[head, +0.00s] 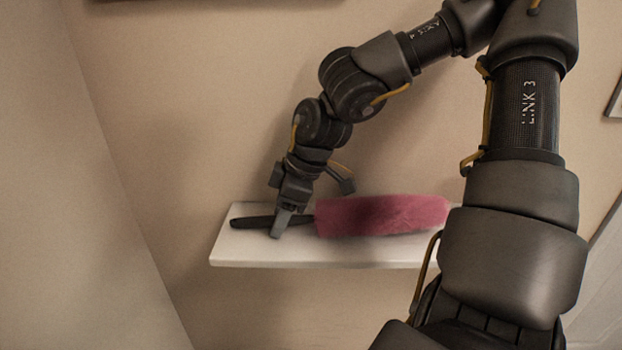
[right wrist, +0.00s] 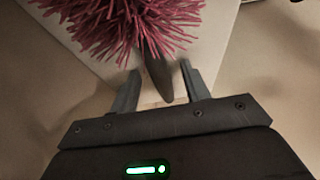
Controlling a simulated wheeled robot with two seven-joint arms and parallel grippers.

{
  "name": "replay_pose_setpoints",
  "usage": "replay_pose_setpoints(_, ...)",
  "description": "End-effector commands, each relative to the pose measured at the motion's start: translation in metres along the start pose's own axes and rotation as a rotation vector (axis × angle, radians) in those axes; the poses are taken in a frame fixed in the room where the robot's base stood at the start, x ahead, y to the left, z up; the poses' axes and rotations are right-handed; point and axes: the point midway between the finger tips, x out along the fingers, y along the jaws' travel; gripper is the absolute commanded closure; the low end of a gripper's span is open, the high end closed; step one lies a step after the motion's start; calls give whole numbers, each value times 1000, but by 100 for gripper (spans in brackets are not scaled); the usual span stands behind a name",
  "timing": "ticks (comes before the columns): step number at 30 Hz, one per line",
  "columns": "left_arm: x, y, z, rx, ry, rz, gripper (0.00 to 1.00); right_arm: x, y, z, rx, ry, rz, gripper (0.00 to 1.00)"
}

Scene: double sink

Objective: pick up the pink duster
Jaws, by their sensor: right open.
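The pink duster (head: 382,215) lies on its side on a white wall shelf. Its fluffy pink head points right and its dark handle (head: 252,222) points left. My right gripper (head: 283,226) is at the handle, just left of the pink head. In the right wrist view the pink bristles (right wrist: 120,25) fill the top, and the dark handle (right wrist: 157,75) reaches down between the two open fingers of the gripper (right wrist: 162,88). A gap shows on each side of the handle. My left gripper is in neither view.
The white shelf (head: 300,252) is narrow and fixed to a beige wall (head: 200,120). My own arm covers the shelf's right end in the head view. A wall corner runs down at the left. The shelf holds nothing else in sight.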

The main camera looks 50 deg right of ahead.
Motion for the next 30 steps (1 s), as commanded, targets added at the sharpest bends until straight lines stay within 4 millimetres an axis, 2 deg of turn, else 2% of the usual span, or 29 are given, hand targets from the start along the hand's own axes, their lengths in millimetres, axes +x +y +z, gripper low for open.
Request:
replay_pose_setpoints(5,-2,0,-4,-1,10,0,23,0,0,0,0,0,0,55)
replay_pose_setpoints(15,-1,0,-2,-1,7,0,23,-1,0,0,0,0,0,99)
replay_pose_setpoints(24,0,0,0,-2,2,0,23,-2,0,-1,-1,1,1,100)
replay_pose_setpoints(30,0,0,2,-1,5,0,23,-17,1,-7,-2,1,3,100)
